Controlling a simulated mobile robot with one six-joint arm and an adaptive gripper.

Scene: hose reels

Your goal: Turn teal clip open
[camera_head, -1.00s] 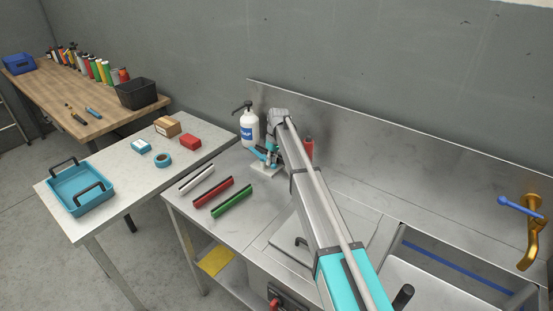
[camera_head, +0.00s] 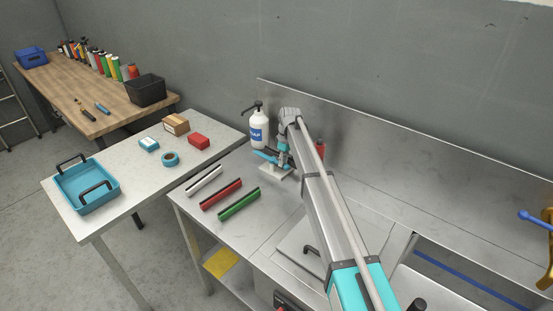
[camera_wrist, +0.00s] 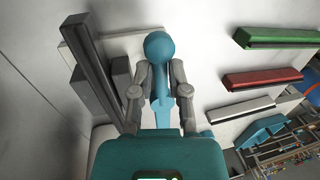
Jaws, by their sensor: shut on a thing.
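The teal clip (camera_wrist: 159,50) shows in the wrist view as a lever with a round knob end, running back between my fingers. My gripper (camera_wrist: 160,82) is shut on it, with one finger on each side. In the head view the teal clip (camera_head: 266,156) sticks out to the left from a small pale stand on the metal counter, beside the soap bottle. My gripper (camera_head: 283,158) is at the stand there, partly hidden behind my arm. A dark bar with blocks (camera_wrist: 92,70) lies left of the clip in the wrist view.
White, red (camera_head: 221,195) and green (camera_head: 239,204) bars lie on the counter in front of the stand. A soap bottle (camera_head: 258,132) stands behind it and a red bottle (camera_head: 320,150) to the right. A side table holds a teal tray (camera_head: 88,205) and small boxes.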

